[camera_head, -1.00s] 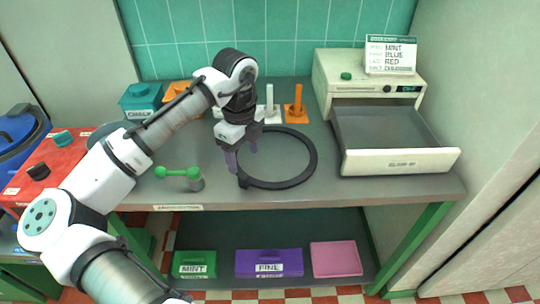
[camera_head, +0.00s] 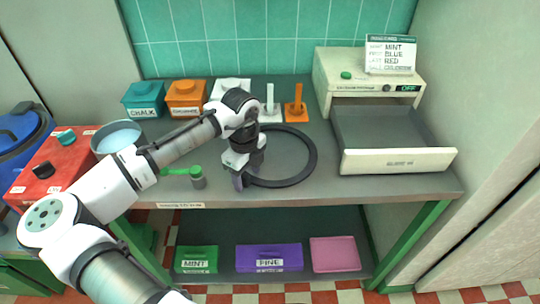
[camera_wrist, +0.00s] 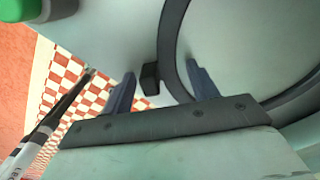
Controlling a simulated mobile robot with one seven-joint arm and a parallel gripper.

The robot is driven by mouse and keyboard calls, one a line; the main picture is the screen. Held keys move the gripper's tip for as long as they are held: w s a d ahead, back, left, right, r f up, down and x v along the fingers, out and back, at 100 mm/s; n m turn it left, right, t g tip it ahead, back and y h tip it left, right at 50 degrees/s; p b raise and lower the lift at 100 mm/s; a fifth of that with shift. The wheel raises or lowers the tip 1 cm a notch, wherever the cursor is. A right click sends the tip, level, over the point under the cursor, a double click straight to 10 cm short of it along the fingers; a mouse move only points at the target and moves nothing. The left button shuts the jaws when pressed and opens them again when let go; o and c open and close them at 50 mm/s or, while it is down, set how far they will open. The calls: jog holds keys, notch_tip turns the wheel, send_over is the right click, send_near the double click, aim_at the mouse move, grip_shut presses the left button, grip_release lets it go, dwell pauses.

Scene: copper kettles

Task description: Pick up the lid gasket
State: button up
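The lid gasket is a large black ring (camera_head: 312,160) with a small block-like tab, lying flat on the grey counter. In the wrist view its band (camera_wrist: 172,45) and tab (camera_wrist: 151,79) show between my two fingers. My gripper (camera_head: 241,182) is low over the gasket's left front edge and hides part of the ring in the head view. In the wrist view my gripper (camera_wrist: 160,72) is open, its fingers apart on either side of the tab and band. I see no finger closed on the ring.
A green-handled tool (camera_head: 196,177) lies close to the left of my gripper. An open drawer (camera_head: 398,160) juts out at right. Chalk (camera_head: 143,100) and orange (camera_head: 186,98) boxes, plus white and orange (camera_head: 295,112) stands, line the back. The counter's front edge is near.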

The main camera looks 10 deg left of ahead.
jog(key=c, duration=1)
jog(key=shift+r, duration=0.15)
